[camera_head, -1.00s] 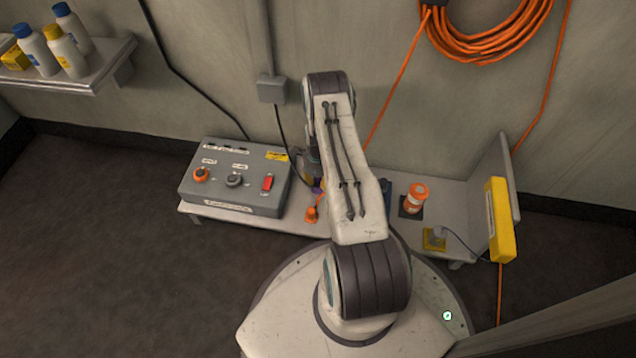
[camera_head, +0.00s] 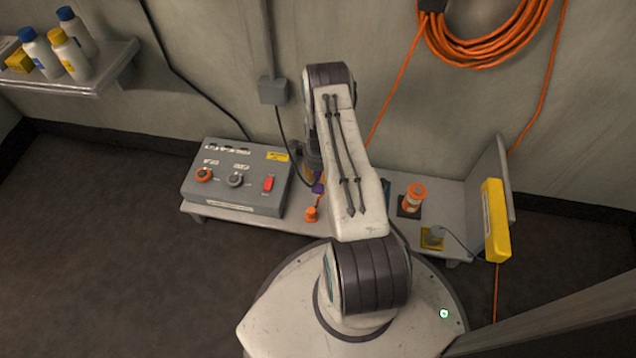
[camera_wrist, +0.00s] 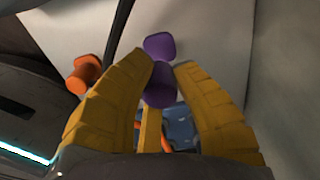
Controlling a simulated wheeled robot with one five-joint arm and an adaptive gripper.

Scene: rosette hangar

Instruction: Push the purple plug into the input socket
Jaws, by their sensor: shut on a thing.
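A small part of the plug (camera_head: 318,188) shows in the head view beside my arm, which hides most of the gripper. A grey control box (camera_head: 238,187) stands left of the plug, apart from it. Its top has an orange-ringed round fitting (camera_head: 204,174) and a grey round fitting (camera_head: 235,180). Their labels are too small to read, so I cannot tell which is the input socket.
A red switch (camera_head: 268,184) is on the box. An orange plug (camera_wrist: 84,74) stands near the gripper. A dark cable hangs from the wall box (camera_head: 273,92) behind my gripper.

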